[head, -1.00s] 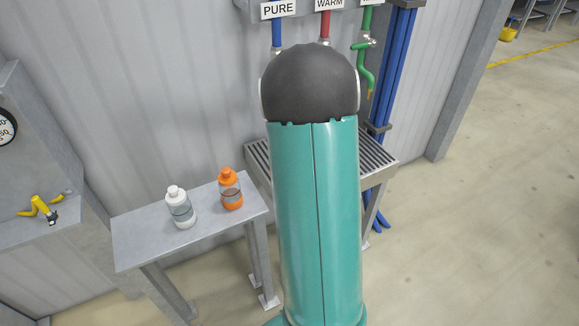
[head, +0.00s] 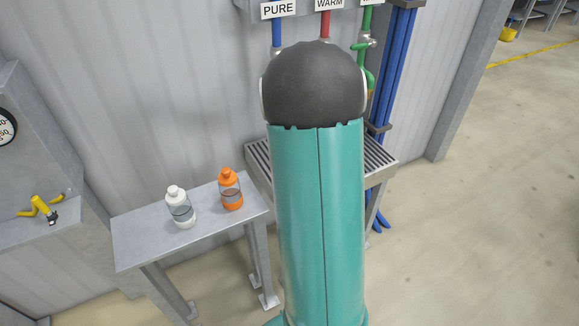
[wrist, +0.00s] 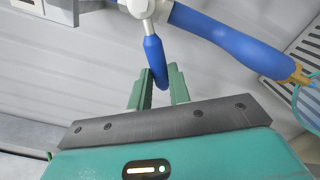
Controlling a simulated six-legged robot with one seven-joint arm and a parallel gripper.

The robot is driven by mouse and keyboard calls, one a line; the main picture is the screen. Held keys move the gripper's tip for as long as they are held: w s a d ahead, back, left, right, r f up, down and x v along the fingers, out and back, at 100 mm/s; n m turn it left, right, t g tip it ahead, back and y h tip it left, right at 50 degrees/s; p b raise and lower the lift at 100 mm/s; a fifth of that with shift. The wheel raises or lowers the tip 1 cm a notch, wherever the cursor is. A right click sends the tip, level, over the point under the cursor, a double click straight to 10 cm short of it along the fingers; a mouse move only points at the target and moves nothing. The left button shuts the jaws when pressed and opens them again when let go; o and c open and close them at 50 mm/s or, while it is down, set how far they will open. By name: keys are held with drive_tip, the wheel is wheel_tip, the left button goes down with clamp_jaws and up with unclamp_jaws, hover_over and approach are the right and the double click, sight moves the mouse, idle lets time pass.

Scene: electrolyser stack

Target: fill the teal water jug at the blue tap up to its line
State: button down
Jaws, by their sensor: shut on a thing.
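In the wrist view my gripper (wrist: 158,88) has its two green fingers shut on the hanging lever (wrist: 155,62) of the blue tap. The blue tap's spout (wrist: 215,30) runs right to a brass nozzle (wrist: 300,76). Below the nozzle, at the right edge, part of the translucent teal jug (wrist: 308,104) shows. A small bright blue patch is at the nozzle's mouth; I cannot tell clearly whether it is running water. The jug's line and water level are out of view. In the head view my arm hides the gripper, jug and most of the blue tap (head: 277,35).
A red tap (head: 325,24) and a green tap (head: 368,50) stand right of the blue one. A slatted drain stand (head: 376,158) is below. A side table (head: 140,238) holds a white bottle (head: 180,208) and an orange bottle (head: 230,190). Floor at right is clear.

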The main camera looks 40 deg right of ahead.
drive_tip(key=shift+r+m, duration=0.25)
drive_tip(key=shift+m, duration=0.15)
drive_tip(key=shift+a, duration=0.1)
drive_tip(key=r+m, duration=0.1)
drive_tip(key=m, duration=0.1)
drive_tip(key=r+m, duration=0.1)
drive_tip(key=m, duration=0.1)
drive_tip(key=shift+w+a+r, duration=0.1)
drive_tip(key=shift+a+r, duration=0.1)
drive_tip(key=shift+a, duration=0.15)
drive_tip(key=shift+r+m, duration=0.6)
drive_tip(key=shift+m, duration=0.3)
